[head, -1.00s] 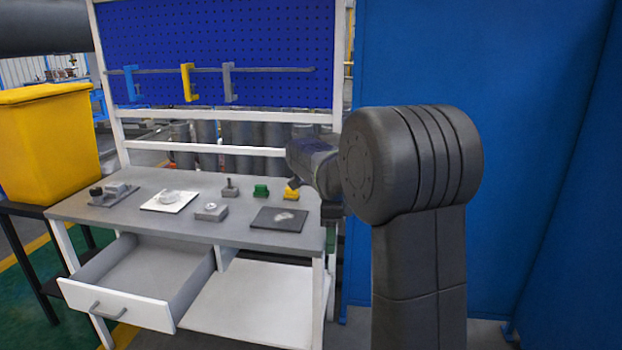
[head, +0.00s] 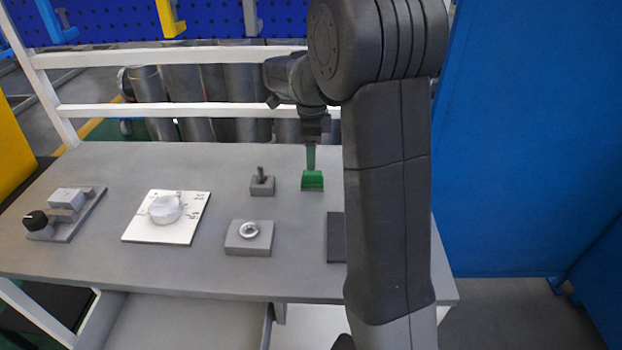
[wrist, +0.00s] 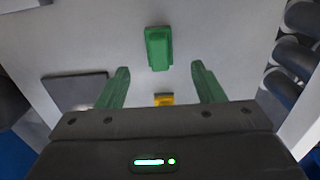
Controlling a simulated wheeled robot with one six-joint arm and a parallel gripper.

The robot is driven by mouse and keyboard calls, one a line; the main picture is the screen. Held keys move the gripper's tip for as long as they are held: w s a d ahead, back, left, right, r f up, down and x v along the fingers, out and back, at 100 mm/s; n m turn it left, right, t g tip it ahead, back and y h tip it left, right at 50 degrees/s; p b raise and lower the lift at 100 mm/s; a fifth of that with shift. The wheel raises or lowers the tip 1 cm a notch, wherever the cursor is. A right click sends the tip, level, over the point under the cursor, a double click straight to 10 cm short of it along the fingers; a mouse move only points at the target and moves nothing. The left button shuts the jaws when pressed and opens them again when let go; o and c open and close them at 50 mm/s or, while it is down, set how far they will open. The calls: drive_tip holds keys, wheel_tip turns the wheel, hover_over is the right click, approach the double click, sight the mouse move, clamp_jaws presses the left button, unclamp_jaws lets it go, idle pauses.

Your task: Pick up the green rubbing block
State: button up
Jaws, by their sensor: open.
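The green rubbing block (head: 312,181) stands on the grey bench top, toward the back edge. In the wrist view the green block (wrist: 158,48) lies ahead of my fingertips, roughly centred between them. My gripper (wrist: 160,67) is open, its two green fingers spread apart with nothing held between them. In the head view my gripper (head: 311,158) points down just above the block, and one finger hides the other. I cannot tell whether the fingers touch the block.
A yellow block (wrist: 163,99) shows between my fingers; my arm hides it in the head view. A dark mat (head: 336,238) is partly hidden. A grey post block (head: 262,184), a grey block with a ring (head: 249,238) and a white plate (head: 140,230) stand left.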

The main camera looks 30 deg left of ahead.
sight(312, 176)
wheel_tip(312, 176, down, 8)
drive_tip(key=shift+d+f, duration=0.1)
drive_tip(key=shift+d, duration=0.05)
drive_tip(key=c, duration=1.1)
